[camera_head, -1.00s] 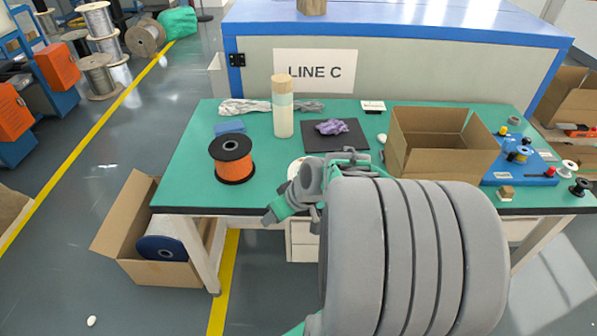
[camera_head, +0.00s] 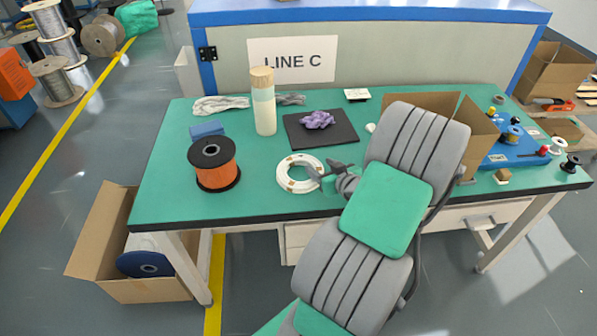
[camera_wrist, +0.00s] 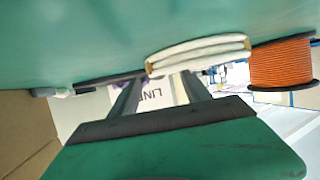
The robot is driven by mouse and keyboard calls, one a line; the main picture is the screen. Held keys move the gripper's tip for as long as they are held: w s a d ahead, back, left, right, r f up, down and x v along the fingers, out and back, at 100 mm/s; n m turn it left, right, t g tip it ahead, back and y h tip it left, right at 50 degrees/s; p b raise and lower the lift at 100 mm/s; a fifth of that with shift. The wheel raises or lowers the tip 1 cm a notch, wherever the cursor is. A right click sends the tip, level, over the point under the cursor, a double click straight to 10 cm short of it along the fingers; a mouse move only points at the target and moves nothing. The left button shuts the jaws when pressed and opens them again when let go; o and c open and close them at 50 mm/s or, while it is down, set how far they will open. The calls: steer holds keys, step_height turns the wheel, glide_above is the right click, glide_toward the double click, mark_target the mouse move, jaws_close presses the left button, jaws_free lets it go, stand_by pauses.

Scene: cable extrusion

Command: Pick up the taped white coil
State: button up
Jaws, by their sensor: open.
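The white coil (camera_head: 286,180) lies flat on the green table, left of my gripper, with brown tape patches on its ring. It also shows edge-on in the wrist view (camera_wrist: 205,50), where the picture is upside down. My gripper (camera_head: 325,170) is open at the coil's right side, its fingers pointing toward it. In the wrist view, my two fingers (camera_wrist: 160,82) stand apart with nothing between them held. The coil is offset to the right of the finger gap there. I cannot tell whether a fingertip touches it.
An orange spool (camera_head: 216,168) stands left of the coil. A black mat (camera_head: 345,137) with a purple cloth (camera_head: 318,120) lies behind it, beside a tall cylinder (camera_head: 265,112). A cardboard box (camera_head: 478,140) stands to the right. Clear table lies in front of the spool.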

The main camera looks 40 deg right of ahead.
mark_target(316, 163)
steer(key=x, duration=0.3)
steer(key=shift+c, duration=0.3)
steer(key=shift+a, duration=0.1)
jaws_close()
